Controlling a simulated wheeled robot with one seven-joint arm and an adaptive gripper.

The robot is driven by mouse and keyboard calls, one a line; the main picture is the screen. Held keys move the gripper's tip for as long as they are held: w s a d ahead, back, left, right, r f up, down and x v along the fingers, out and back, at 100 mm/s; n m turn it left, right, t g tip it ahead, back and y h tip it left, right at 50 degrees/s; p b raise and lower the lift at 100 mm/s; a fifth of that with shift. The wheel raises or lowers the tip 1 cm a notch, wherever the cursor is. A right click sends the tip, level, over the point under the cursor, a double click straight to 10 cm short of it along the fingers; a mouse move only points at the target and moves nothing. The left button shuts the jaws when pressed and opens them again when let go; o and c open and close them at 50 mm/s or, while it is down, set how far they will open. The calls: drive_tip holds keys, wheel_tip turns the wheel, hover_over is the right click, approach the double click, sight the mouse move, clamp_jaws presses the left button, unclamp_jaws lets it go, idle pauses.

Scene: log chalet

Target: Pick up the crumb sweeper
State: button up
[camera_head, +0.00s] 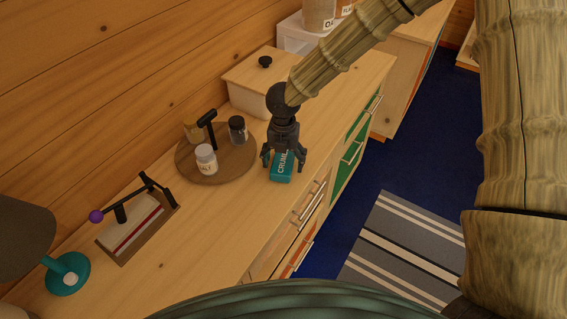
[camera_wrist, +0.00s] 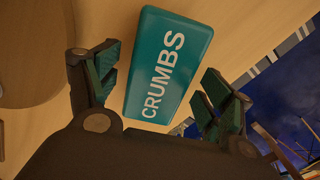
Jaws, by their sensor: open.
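The crumb sweeper (camera_head: 281,170) is a teal block with white "CRUMBS" lettering. It lies on the wooden counter near the front edge, just right of the round board. In the wrist view the crumb sweeper (camera_wrist: 168,65) lies between and ahead of the two finger groups, with its lettering facing the camera. My gripper (camera_head: 284,160) is open and points down right over it, and partly hides it in the head view. In the wrist view my gripper's fingers (camera_wrist: 160,95) are spread on either side with gaps visible. I cannot tell whether any finger touches it.
A round wooden board (camera_head: 233,170) holds a salt jar (camera_head: 206,160), a dark-lidded jar (camera_head: 238,130) and other small items. A lidded box (camera_head: 250,85) stands behind. A napkin holder (camera_head: 135,225) and a teal lamp (camera_head: 67,272) are at left. The counter between is clear.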

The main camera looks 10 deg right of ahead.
sight(283, 160)
drive_tip(key=shift+c, duration=0.4)
drive_tip(key=shift+w, duration=0.1)
drive_tip(key=c, duration=1.2)
drive_tip(key=shift+r+b, duration=0.3)
drive_tip(key=shift+r, duration=0.2)
wheel_tip(283, 160, up, 2)
drive_tip(key=shift+b, duration=0.4)
drive_tip(key=s+b, duration=0.1)
drive_tip(key=s, duration=0.4)
drive_tip(key=s+a+r+b, duration=0.1)
drive_tip(key=s+b, duration=0.1)
drive_tip(key=s, duration=0.3)
drive_tip(key=s+r+b, duration=0.1)
drive_tip(key=s, duration=0.5)
drive_tip(key=shift+a, duration=0.4)
drive_tip(key=o, duration=0.6)
drive_tip(key=shift+c, duration=0.2)
drive_tip(key=shift+f, duration=0.1)
drive_tip(key=shift+c, duration=1.4)
